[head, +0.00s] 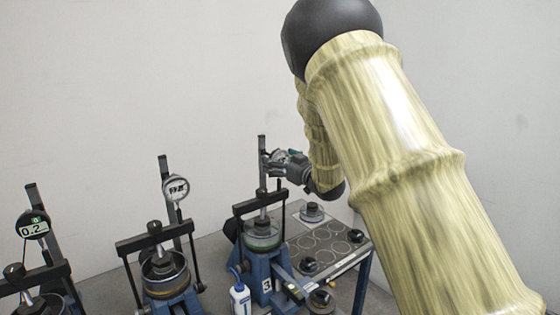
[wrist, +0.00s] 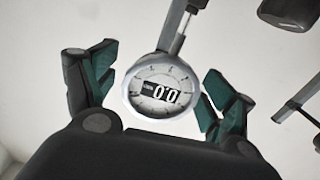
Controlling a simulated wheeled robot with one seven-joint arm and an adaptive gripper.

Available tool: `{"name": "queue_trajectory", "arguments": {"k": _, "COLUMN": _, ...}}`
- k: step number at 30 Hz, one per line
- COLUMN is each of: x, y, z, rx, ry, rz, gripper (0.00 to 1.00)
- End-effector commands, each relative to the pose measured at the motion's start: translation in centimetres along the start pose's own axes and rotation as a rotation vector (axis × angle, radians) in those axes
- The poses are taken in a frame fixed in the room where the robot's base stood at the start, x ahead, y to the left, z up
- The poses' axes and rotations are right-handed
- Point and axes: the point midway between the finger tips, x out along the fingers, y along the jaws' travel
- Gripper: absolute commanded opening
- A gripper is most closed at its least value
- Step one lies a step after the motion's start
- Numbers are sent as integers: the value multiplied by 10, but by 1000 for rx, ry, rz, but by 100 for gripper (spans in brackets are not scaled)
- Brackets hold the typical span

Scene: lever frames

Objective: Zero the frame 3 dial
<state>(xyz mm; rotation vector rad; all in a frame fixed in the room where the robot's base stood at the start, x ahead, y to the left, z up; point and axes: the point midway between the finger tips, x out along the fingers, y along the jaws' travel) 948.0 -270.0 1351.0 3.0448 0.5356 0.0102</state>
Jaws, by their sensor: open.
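The frame 3 dial (wrist: 150,100) is a round gauge with a silver rim, hanging from a dark post. Its display appears to read 0.0 in the wrist view. In the head view the dial (head: 278,155) is small and partly covered by my gripper. My gripper (head: 272,162) is open at the top of the post of frame 3 (head: 257,262), a blue frame marked 3. In the wrist view my gripper (wrist: 160,67) has one teal-padded finger on each side of the dial, with visible gaps. No finger appears to touch it.
Another lever frame with a dial (head: 176,188) stands in the middle. A further one, its dial (head: 33,225) reading 0.2, stands at the left. A white bottle (head: 241,300) stands before frame 3. A side table (head: 325,240) with dark-knobbed pieces is to its right.

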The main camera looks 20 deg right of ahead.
Motion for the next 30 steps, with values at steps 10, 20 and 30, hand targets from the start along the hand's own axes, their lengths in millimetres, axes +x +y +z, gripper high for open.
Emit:
{"name": "queue_trajectory", "arguments": {"k": 10, "x": 0, "y": 0, "z": 0, "rx": 0, "ry": 0, "rz": 0, "gripper": 42}}
{"name": "queue_trajectory", "arguments": {"k": 20, "x": 0, "y": 0, "z": 3, "rx": -25, "ry": -1, "rz": 0, "gripper": 37}}
{"name": "queue_trajectory", "arguments": {"k": 30, "x": 0, "y": 0, "z": 0, "rx": -106, "ry": -1, "rz": 0, "gripper": 37}}
